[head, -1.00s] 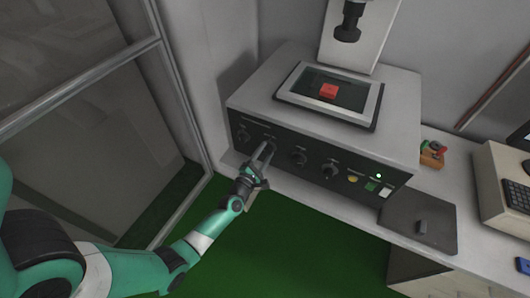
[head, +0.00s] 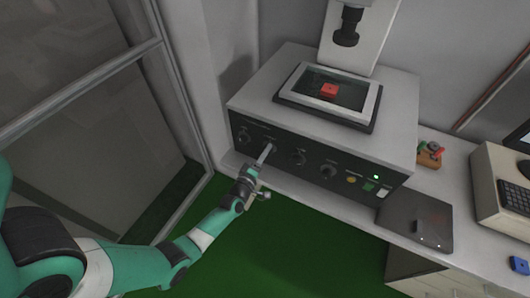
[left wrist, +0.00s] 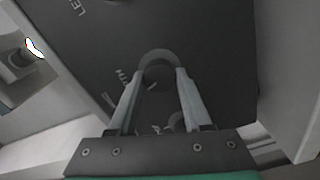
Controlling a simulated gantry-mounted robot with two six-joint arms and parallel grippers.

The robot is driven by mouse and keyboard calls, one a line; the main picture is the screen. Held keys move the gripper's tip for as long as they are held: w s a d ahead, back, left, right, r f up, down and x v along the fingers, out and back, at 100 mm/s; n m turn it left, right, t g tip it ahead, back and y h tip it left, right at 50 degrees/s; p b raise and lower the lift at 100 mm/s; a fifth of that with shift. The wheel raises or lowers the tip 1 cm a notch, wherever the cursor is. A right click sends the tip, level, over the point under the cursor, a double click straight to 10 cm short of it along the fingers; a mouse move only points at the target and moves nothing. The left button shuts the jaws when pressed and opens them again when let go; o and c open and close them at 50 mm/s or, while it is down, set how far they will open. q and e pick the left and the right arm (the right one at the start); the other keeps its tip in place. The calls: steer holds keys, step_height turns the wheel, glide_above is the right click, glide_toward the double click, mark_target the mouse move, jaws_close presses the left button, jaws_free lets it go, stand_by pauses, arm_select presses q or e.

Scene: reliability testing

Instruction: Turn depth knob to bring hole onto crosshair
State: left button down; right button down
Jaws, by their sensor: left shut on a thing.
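The depth knob (left wrist: 158,77) is a dark round knob on the machine's front panel; the lettering beside it ends in "TH". My left gripper (left wrist: 156,85) is shut on it, one finger on each side. In the head view, my left gripper (head: 267,151) reaches the panel from below left, and its fingers hide the knob. A red block (head: 329,91) sits in the framed window on top of the machine, under a dark lens barrel (head: 347,30). A hole and a crosshair are too small to make out. My right gripper is out of view.
More knobs (head: 298,157) (head: 328,171) line the panel, with a yellow button (head: 351,180) and a lit green lamp (head: 376,177) to the right. A dark flat panel (head: 410,215) lies on the bench at right. A glass-panelled frame (head: 172,75) stands at left.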

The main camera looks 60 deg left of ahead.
arm_select(q)
steer(key=m+p, duration=0.4)
steer(key=m, duration=2.2)
steer(key=shift+w+d+m, duration=0.1)
steer(key=shift+d+m, duration=0.05)
steer(key=shift+m, duration=0.15)
steer(key=shift+c, duration=1.7)
jaws_free()
